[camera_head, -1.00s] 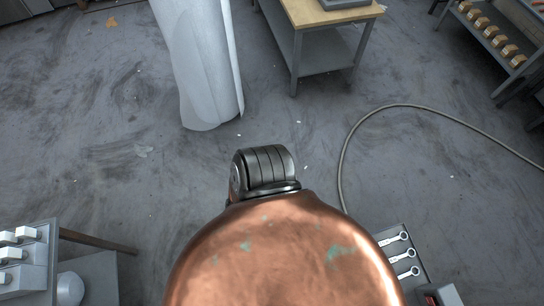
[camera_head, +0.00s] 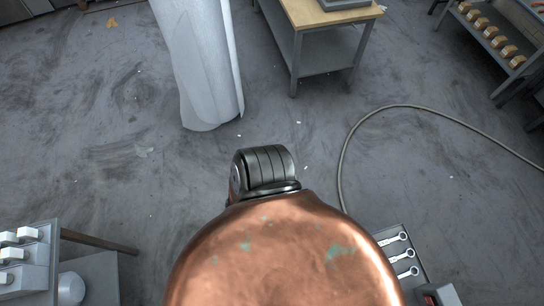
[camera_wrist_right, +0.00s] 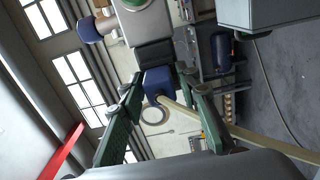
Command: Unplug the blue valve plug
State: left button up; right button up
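In the right wrist view a blue block, which looks like the blue valve plug (camera_wrist_right: 158,82), sits against the lower end of a dark block (camera_wrist_right: 155,54) under a grey housing with a green disc. My right gripper (camera_wrist_right: 161,88) has its two green fingers apart, one on each side of the blue plug. The fingertips look close to its sides, but I cannot tell whether they touch it. In the head view a large copper-coloured rounded body (camera_head: 285,255) with green patches covers the lower middle. The plug and both grippers are not visible there.
A bench (camera_head: 325,15) stands at the back and a shelf of small boxes (camera_head: 495,40) at the right. A hose (camera_head: 345,150) curves over the floor. Wrenches lie on a grey surface (camera_head: 385,236) at lower right. White blocks stand on a unit (camera_head: 45,270) at lower left.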

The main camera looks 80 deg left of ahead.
grip_shut()
jog(key=o, duration=0.9)
grip_release()
jog(key=s, duration=0.8)
jog(key=s+d, duration=0.1)
jog(key=s, duration=0.3)
